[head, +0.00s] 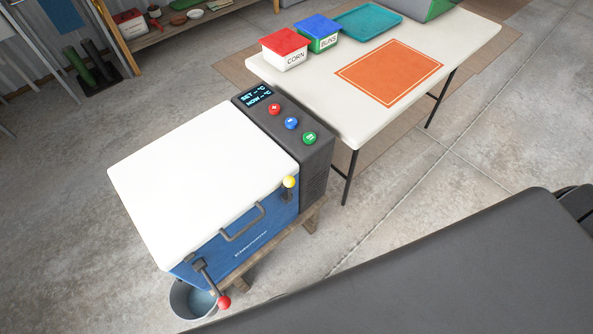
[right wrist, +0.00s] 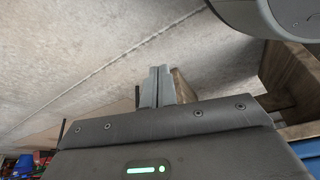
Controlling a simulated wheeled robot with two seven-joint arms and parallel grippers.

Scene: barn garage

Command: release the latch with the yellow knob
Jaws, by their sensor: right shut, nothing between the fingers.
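The yellow knob (head: 289,181) is on a short latch lever at the right end of the front of a blue cooler (head: 262,227) with a white lid (head: 205,178). The knob sits at the top, close to the lid's front corner. The lid looks shut. A second latch with a red knob (head: 224,302) is at the left end of the front, its knob low and outward. A dark handle (head: 243,224) lies between them. My right gripper (right wrist: 160,72) is shut and empty in the right wrist view, over bare floor. Neither gripper shows in the head view.
A dark control box (head: 287,130) with red, blue and green buttons adjoins the cooler. A white table (head: 455,50) holds CORN (head: 284,49) and BUNS (head: 317,32) boxes and an orange mat (head: 389,73). A bucket (head: 190,300) stands below the red knob. Wooden beams (right wrist: 290,75) are right in the wrist view.

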